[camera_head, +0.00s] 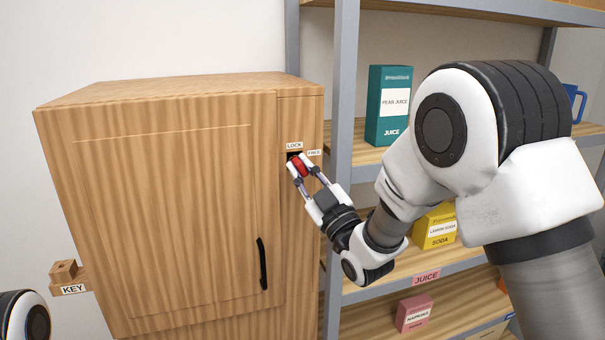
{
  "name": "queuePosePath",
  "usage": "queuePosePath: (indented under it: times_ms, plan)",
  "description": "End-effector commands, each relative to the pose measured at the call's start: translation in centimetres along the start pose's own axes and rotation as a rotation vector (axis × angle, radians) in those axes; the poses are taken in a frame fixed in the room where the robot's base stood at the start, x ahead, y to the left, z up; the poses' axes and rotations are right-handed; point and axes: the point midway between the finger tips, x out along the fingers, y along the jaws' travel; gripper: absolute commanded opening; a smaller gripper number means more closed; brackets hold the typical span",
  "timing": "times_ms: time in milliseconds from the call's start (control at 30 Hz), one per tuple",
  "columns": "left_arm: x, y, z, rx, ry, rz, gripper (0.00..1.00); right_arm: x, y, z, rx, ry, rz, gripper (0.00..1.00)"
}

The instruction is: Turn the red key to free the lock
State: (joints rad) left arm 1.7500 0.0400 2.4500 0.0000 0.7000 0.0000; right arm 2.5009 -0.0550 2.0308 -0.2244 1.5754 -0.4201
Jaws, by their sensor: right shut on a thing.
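The red key (299,166) is at the dark lock plate (294,155) on the upper right of the wooden cabinet (165,210). My right gripper (301,168) is shut on the red key, one finger on each side. Small labels reading LOCK (294,145) and FREE (314,153) sit above and to the right of the lock. The fingers hide part of the key and lock, so I cannot tell the key's exact angle. The cabinet door with its black handle (262,263) looks closed. My left gripper is out of view; only part of my left arm shows at lower left.
A small wooden block (63,271) sits on a ledge labelled KEY (74,289), left of the cabinet. The grey-framed shelf (343,110) on the right holds a teal juice carton (388,105), a yellow soda box (435,227) and a pink napkins box (413,313).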

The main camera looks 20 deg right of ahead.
Motion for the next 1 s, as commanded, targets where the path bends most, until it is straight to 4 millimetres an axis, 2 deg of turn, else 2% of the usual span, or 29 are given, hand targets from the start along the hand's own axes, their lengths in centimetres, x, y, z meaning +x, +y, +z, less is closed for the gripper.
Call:
queuePosePath:
  times_ms: [267,300,367,400,667,767,867,1000]
  plan:
    - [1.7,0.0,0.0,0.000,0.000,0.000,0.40,0.0,-0.1,-0.1,0.146,0.009,0.088,0.00]
    - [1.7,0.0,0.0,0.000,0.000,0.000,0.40,0.1,0.1,-0.2,0.163,0.008,0.099,0.19]
    - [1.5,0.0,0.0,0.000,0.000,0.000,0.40,0.1,0.2,-0.3,0.161,0.006,0.098,0.40]
    - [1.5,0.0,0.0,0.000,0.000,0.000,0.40,0.1,0.2,-0.2,0.161,0.006,0.097,0.45]
    - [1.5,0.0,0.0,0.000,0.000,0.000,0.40,0.0,0.1,-0.1,0.160,0.001,0.094,0.45]
    - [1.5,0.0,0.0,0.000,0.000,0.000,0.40,-0.6,0.0,0.0,0.160,-0.001,0.093,0.45]
    - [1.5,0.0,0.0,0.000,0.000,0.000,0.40,-2.2,-0.2,0.0,0.160,-0.002,0.093,0.45]
    - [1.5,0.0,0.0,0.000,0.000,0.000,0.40,-5.8,-0.5,0.0,0.162,-0.004,0.093,0.45]
